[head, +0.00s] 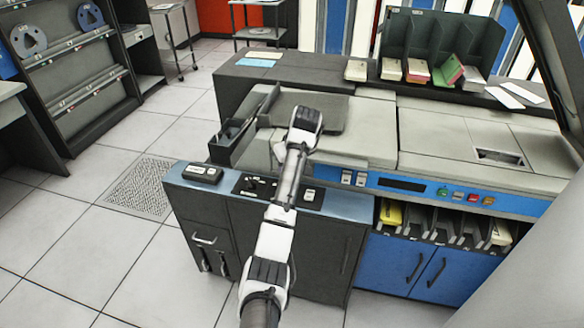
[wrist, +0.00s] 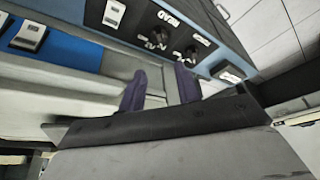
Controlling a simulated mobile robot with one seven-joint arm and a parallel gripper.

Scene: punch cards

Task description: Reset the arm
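My arm (head: 290,180) reaches forward from the bottom of the head view, over the blue front panel and the grey top of a card machine (head: 365,140). The arm's bent far end is above the left part of the machine. In the wrist view, the two dark fingers of my gripper (wrist: 161,88) stand apart with a clear gap. Nothing shows between them. The fingers cannot be made out in the head view. A dark edge and a grey surface fill the lower wrist view.
A black box (head: 203,172) sits on the panel's left end. An upright dark tray (head: 258,118) stands by the arm. A card rack (head: 440,45) with several card stacks is at the back right. A pocket row holds a yellow stack (head: 391,213). Open floor (head: 110,245) lies left.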

